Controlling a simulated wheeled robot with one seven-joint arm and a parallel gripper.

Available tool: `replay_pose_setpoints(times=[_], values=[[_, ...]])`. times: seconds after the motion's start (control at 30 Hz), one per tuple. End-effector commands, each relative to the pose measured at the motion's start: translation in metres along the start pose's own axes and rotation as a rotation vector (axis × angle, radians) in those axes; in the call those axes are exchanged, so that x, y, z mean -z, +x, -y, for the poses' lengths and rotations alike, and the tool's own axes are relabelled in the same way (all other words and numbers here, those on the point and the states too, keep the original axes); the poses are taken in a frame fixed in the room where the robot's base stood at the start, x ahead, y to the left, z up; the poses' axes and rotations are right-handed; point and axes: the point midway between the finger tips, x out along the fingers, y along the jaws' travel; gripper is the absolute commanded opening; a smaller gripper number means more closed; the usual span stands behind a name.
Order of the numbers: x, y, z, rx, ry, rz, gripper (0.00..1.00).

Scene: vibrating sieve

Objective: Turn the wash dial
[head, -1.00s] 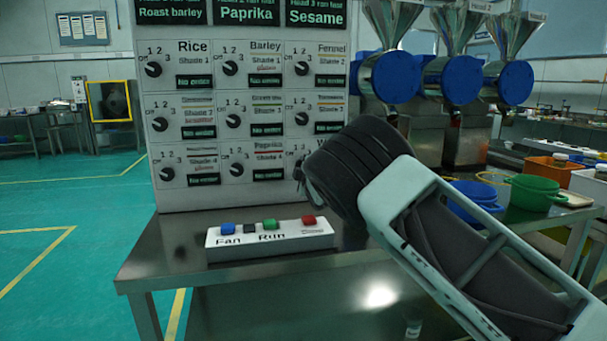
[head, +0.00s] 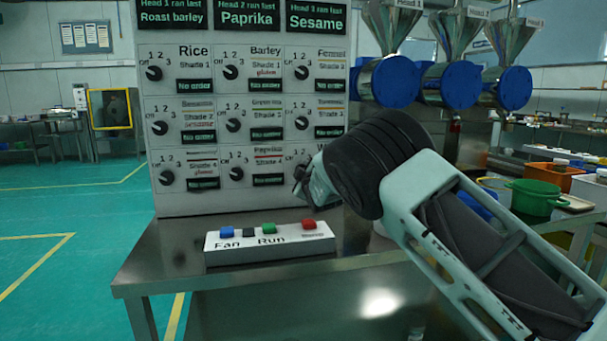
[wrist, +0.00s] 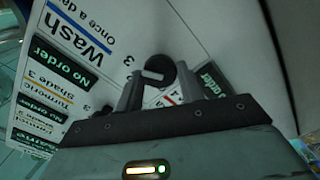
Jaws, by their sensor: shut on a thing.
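The wash dial (wrist: 158,72) is a round black knob with a pale pointer bar, on the white panel beside the "Wash, Once a day" lettering in the wrist view. My gripper (wrist: 156,84) has one finger on each side of the dial and is shut on it. In the head view my gripper (head: 300,178) is at the lower right corner of the panel (head: 280,202). There it covers the dial and most of its label.
Several similar dials fill the panel, the nearest being the Paprika dial (head: 236,173). A button box (head: 270,243) with blue, black, green and red buttons sits on the metal table (head: 180,270) below. A green pot (head: 537,197) stands at right.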

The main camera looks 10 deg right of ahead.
Motion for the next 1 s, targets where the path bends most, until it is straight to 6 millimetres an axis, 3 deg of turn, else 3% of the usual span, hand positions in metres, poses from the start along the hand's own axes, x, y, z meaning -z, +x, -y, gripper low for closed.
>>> replay_pose_setpoints(times=[0.13,0.17,0.2,0.23,0.67,1.0], values=[[-0.003,0.000,0.000,0.000,0.001,0.004,0.15],[-0.003,0.000,0.000,0.000,0.000,0.004,0.46],[-0.003,0.000,0.000,0.000,0.000,0.004,0.57],[-0.002,0.000,0.000,0.000,0.000,0.004,0.60],[0.000,-0.009,0.000,0.000,0.000,0.001,0.60],[0.000,-0.066,0.000,0.002,0.001,0.002,0.60]])
